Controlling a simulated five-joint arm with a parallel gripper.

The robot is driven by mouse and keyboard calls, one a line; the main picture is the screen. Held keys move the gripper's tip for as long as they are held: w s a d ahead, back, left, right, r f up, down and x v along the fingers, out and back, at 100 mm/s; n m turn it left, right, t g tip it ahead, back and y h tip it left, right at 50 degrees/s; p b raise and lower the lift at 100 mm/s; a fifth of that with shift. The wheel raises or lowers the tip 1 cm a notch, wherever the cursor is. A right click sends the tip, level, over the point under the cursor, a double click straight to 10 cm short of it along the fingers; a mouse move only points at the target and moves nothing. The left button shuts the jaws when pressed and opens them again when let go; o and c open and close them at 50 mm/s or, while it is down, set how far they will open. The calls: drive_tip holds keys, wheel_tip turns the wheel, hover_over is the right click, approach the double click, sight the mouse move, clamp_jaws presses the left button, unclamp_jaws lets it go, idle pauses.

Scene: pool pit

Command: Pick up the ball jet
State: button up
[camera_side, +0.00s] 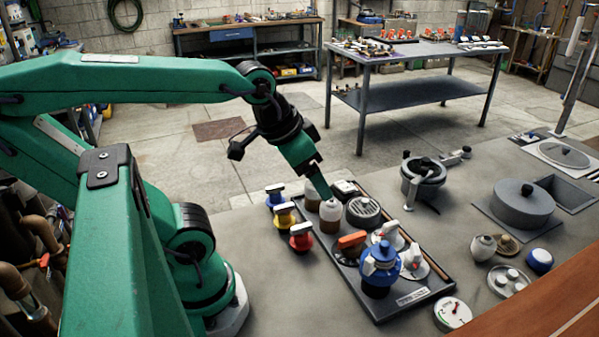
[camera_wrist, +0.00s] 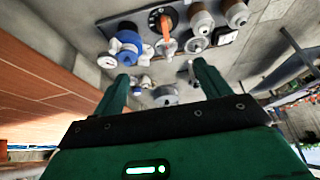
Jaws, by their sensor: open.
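I cannot tell for sure which part is the ball jet; a small white rounded fitting (camera_side: 483,247) right of the tray is one possible match. My gripper (camera_side: 322,190) points down over the far end of the dark tray (camera_side: 385,312), near two bottles with brown lower parts (camera_side: 331,215). In the wrist view my gripper (camera_wrist: 163,78) is open, its two green fingers apart, with nothing held. A grey round part (camera_wrist: 165,97) shows between the fingers, farther off.
The tray holds a round grate (camera_side: 363,211), an orange-handled valve (camera_side: 351,243) and a blue valve (camera_side: 380,264). Blue, yellow and red-capped parts (camera_side: 300,237) stand left of it. A pump-like pot (camera_side: 424,178) and a grey lidded drum (camera_side: 522,203) stand to the right.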

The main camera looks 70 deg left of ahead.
drive_tip(key=w+a+f+g, duration=0.1)
drive_tip(key=w+a, duration=0.3)
drive_tip(key=w, duration=0.1)
drive_tip(key=m+g, duration=0.2)
drive_tip(key=g, duration=0.2)
hover_over(314, 193)
drive_tip(key=w+a, duration=0.1)
drive_tip(key=a, duration=0.1)
drive_tip(key=f, duration=1)
drive_tip(key=shift+w+d+f, duration=0.15)
drive_tip(key=shift+w+f, duration=0.05)
drive_tip(key=shift+f, duration=0.05)
drive_tip(key=shift+a+f, duration=0.2)
drive_tip(key=shift+a, duration=0.1)
drive_tip(key=shift+f, duration=3.9)
drive_tip(key=c, duration=1.1)
